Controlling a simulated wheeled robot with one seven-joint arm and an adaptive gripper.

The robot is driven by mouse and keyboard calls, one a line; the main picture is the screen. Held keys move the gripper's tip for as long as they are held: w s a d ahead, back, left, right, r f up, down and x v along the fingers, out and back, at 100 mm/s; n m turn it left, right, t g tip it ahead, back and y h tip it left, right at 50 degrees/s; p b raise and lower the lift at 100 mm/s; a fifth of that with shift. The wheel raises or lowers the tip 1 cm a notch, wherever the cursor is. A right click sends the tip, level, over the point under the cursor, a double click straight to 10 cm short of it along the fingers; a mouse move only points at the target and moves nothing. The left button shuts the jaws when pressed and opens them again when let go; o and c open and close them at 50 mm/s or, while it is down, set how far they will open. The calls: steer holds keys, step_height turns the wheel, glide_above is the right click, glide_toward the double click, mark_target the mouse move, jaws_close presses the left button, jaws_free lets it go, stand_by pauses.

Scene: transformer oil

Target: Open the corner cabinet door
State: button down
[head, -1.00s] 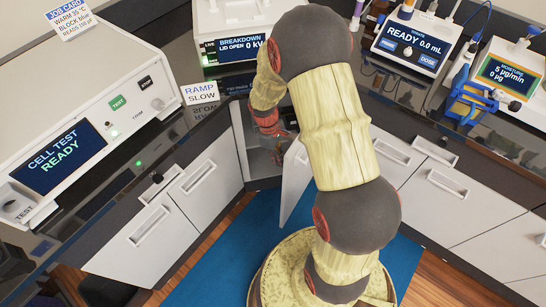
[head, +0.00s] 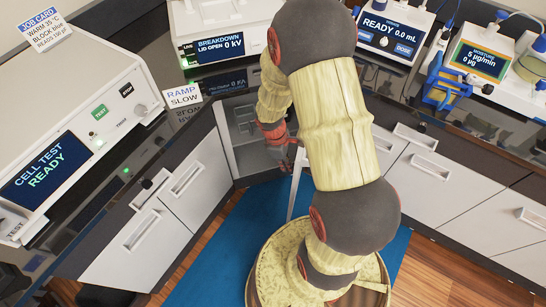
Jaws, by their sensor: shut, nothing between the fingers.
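The corner cabinet (head: 243,133) stands open under the counter where the two runs meet. Its grey interior shows to the left of my arm. The white cabinet door (head: 295,188) stands swung out from the opening and appears as a narrow, nearly edge-on strip. My gripper (head: 283,154) is shut and empty at the opening, close to the door's upper end. I cannot tell whether it touches the door. My arm hides the right side of the opening and part of the door.
White drawers and doors flank the corner at left (head: 195,180) and right (head: 430,170). Instruments stand on the dark counter, including the cell test unit (head: 75,130) and the breakdown tester (head: 215,25). A blue mat (head: 225,255) covers clear floor in front.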

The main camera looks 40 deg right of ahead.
steer(key=s+d+n+t+p, duration=0.1)
steer(key=s+d+n, duration=0.6)
steer(key=s+d, duration=0.8)
steer(key=shift+d+h+p, duration=0.4)
steer(key=shift+d+p, duration=0.4)
steer(key=shift+d, duration=0.25)
